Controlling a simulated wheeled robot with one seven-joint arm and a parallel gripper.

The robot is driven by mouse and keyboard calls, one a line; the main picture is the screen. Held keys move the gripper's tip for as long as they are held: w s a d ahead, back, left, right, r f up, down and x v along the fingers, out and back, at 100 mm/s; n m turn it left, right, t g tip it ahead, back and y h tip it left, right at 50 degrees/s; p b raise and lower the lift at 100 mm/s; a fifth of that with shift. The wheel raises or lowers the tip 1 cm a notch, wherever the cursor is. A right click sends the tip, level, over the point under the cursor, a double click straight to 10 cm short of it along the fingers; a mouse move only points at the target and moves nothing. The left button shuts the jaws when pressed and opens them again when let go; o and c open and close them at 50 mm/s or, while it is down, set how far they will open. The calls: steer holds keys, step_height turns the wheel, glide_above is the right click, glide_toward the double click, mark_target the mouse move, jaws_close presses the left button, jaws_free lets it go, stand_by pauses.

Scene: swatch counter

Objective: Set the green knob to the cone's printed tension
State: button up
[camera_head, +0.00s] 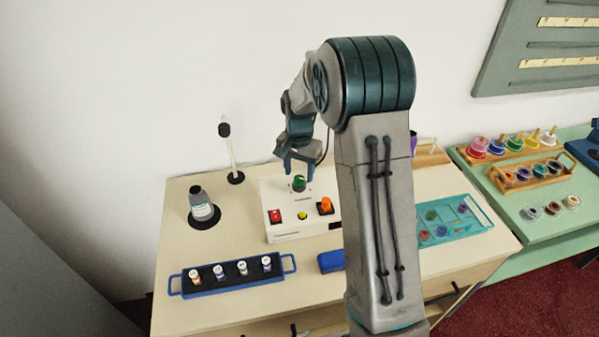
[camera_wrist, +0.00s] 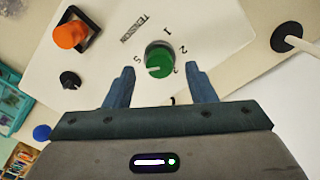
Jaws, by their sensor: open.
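The green knob (camera_head: 299,183) stands on top of the white box (camera_head: 285,198). In the wrist view the green knob (camera_wrist: 159,60) sits between the fingertips of my gripper (camera_wrist: 159,70), with gaps on both sides. My gripper (camera_head: 298,171) is open, pointing down just above the knob. A short pale mark on the knob points left in the wrist view. Printed around it are TENSION, 1, 2, 5 and a partly covered figure. A purple thing (camera_head: 413,142), mostly hidden behind my arm, may be the cone; no print on it is readable.
An orange knob (camera_head: 325,204), a red switch (camera_head: 275,216) and a yellow button (camera_head: 302,215) are on the same box. A teal tray (camera_head: 470,226) lies right.

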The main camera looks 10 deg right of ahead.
steer(key=shift+f, duration=1)
steer(key=c, duration=1)
steer(key=shift+o, duration=0.2)
